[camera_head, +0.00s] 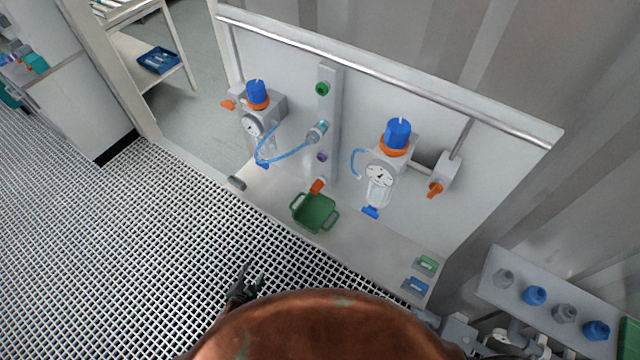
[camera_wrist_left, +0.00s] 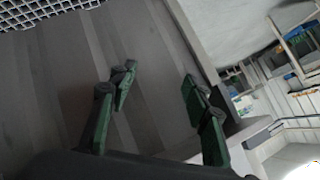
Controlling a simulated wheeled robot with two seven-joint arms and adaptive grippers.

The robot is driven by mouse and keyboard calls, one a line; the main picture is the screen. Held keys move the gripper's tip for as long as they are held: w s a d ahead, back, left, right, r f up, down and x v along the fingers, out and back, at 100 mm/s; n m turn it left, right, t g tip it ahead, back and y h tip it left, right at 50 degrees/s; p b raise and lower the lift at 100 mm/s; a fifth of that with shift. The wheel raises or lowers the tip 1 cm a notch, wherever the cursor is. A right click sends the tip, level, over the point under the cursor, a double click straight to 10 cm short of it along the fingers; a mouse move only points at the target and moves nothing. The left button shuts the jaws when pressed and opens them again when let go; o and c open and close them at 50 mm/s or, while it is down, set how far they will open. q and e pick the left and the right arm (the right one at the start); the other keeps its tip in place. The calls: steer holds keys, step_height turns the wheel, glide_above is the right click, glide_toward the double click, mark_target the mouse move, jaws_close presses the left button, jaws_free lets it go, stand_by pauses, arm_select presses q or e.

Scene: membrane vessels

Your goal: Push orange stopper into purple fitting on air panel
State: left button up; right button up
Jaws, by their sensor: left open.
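The orange stopper (camera_head: 318,186) shows at the back rim of a green basket (camera_head: 315,211) on the ledge below the air panel. I cannot tell whether it stands in the basket or behind it. The purple fitting (camera_head: 322,157) is on the upright strip of the air panel (camera_head: 283,62), a little above the stopper. My left gripper (camera_head: 247,283) is over the grating, in front of the ledge and apart from basket and stopper. In the left wrist view its green-padded fingers (camera_wrist_left: 160,76) are spread wide with nothing between them.
A grey rack with blue and grey caps (camera_head: 535,295) is at right. The grating at left is clear.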

arm_select(q)
steer(key=w+d+r+m+t+h, duration=0.25)
steer(key=w+d+r, duration=0.3)
steer(key=r, duration=0.35)
steer(key=m+t+h+b, duration=0.25)
steer(key=m+h, duration=0.35)
steer(key=m, duration=0.6)
glide_toward(313, 192)
steer(key=x, duration=0.2)
steer(key=shift+w+r+g+b, duration=0.15)
steer(key=shift+r+g+b, duration=0.05)
steer(key=shift+g+b, duration=0.2)
steer(key=shift+b+x, duration=0.4)
steer(key=shift+x, duration=4.05)
steer(key=shift+c, duration=0.7)
